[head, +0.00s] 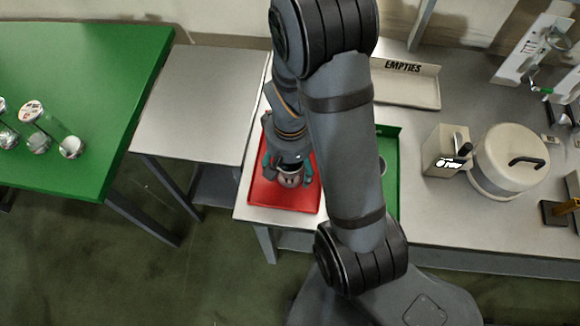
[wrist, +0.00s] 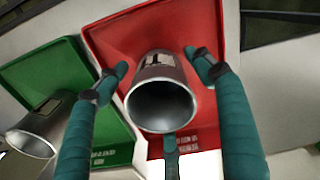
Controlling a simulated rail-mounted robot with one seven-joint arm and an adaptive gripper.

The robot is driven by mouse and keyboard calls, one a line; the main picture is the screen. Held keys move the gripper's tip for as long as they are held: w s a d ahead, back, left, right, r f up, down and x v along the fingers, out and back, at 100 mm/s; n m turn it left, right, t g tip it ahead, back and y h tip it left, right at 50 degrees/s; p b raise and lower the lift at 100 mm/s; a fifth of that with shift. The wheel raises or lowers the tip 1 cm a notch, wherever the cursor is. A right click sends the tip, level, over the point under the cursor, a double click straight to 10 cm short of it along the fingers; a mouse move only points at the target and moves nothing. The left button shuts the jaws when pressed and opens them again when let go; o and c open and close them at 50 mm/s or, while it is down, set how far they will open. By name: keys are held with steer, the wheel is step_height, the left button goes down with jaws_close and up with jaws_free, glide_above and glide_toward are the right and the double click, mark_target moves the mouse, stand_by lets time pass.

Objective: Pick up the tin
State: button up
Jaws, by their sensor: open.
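The tin (wrist: 161,99) is an open-topped metal cylinder with a label on its side. It stands in the red tray (wrist: 203,22). In the head view the tin (head: 290,179) shows below my gripper (head: 288,172) over the red tray (head: 262,195). My arm hides part of the green tray beside it.
A second metal tin (wrist: 32,141) is in the green tray (wrist: 45,66), left in the wrist view. In the head view an EMPTIES tray (head: 425,95), a box (head: 440,152) and a pale lidded pot (head: 508,160) stand to the right. A green table (head: 85,90) with jars is at left.

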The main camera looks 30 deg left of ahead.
steer(key=shift+f, duration=0.8)
steer(key=c, duration=1.4)
